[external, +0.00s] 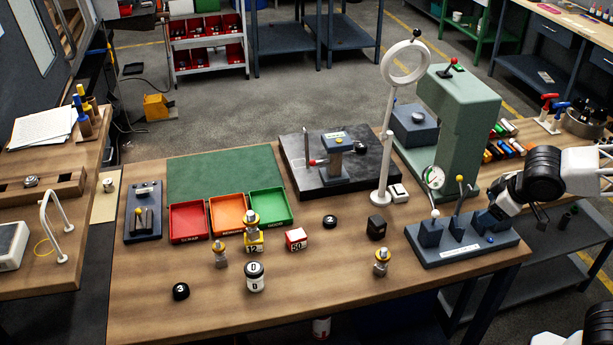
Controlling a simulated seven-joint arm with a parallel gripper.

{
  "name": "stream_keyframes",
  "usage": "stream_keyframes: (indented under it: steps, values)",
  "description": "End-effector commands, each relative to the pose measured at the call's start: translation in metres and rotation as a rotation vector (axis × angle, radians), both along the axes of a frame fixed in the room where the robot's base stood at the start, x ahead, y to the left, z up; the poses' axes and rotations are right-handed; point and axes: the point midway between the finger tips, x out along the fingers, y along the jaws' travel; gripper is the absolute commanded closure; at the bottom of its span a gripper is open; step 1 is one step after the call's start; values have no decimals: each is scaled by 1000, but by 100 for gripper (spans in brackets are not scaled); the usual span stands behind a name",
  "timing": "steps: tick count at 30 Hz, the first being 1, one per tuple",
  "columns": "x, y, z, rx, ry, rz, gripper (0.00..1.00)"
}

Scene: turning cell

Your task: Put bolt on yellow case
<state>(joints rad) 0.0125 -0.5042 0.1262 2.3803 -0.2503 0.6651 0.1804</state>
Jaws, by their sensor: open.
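The yellow case (254,243) is a small block marked "12" in the middle of the table, in front of the orange and green trays. A silver-and-yellow bolt-like piece (251,222) stands upright at its top; I cannot tell whether it rests on the case or stands just behind it. A similar piece (220,254) stands to the left of the case, and another (381,262) stands apart to the right. My gripper (520,209) is far right, over the right end of the table near the blue lever fixture; it is open, its fingers small and dark.
A red case (296,238) marked "50" and a black-and-white cylinder (255,277) stand near the yellow case. The blue lever fixture (462,250), ring magnifier (388,145) and green press (458,130) are tall obstacles on the right. The front middle of the table is mostly clear.

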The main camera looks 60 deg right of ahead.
Motion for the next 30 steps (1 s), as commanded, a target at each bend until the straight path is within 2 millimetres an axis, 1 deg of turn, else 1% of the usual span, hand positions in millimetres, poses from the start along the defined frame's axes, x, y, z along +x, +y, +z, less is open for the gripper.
stream_keyframes:
  steps: [1, 3, 6, 9, 12, 16, 30]
  values:
    - [-23, 3, -6, 19, 36, -2, 25]
    - [-51, 9, -15, 49, 92, -1, 25]
    - [-86, 16, -26, 88, 161, 7, 25]
    - [-111, 23, -34, 119, 210, 17, 25]
    - [-125, 27, -39, 139, 240, 24, 25]
    - [-132, 29, -42, 150, 254, 29, 25]
    - [-131, 29, -41, 149, 253, 29, 25]
